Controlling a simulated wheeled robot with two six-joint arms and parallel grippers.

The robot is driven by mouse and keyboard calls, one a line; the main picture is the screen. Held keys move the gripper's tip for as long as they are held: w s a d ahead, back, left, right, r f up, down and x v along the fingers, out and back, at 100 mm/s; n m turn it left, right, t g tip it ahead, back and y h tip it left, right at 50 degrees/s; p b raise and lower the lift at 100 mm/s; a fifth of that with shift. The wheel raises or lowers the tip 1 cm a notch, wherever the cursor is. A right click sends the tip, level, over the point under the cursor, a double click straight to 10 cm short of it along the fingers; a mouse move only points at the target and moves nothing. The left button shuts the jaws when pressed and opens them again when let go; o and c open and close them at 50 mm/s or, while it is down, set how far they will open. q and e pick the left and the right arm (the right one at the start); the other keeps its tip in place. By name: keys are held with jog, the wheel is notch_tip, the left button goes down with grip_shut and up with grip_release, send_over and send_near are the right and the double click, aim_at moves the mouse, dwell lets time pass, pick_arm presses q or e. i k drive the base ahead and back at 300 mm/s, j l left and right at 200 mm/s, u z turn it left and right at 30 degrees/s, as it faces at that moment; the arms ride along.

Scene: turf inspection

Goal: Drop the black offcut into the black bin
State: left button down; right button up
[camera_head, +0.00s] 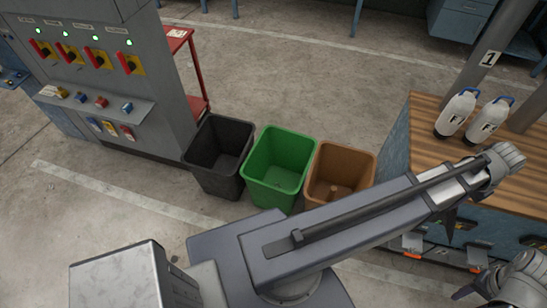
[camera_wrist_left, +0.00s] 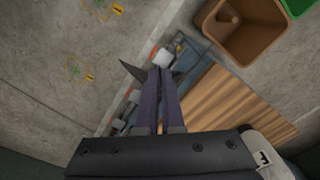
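The black bin (camera_head: 218,158) stands open on the floor against the grey control cabinet, left of the green bin. My left arm reaches across to the right, over the front of the wooden-topped bench. In the left wrist view my left gripper (camera_wrist_left: 162,74) has its fingers close together, and a black pointed piece, seemingly the black offcut (camera_wrist_left: 132,71), sticks out sideways at their tips. A dark point below the arm in the head view may be this piece or a finger. Part of my right arm shows at the lower right, its gripper mostly cut off.
The green bin (camera_head: 278,160) and brown bin (camera_head: 340,172) stand to the right of the black bin; something small lies in the brown one. Two white bottles (camera_head: 470,115) stand on the bench (camera_head: 425,107). A red stand (camera_head: 190,60) is behind the black bin.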

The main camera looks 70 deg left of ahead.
aim_at(215, 155)
jog(key=k, duration=0.6)
jog(key=u, duration=3.5)
jog(key=k+l, duration=0.1)
jog(key=l, duration=0.85)
jog(key=k+l, duration=0.15)
jog(key=l, duration=0.35)
jog(key=k+l, duration=0.1)
jog(key=l, duration=0.4)
jog(key=k+l, duration=0.1)
jog(key=l, duration=0.4)
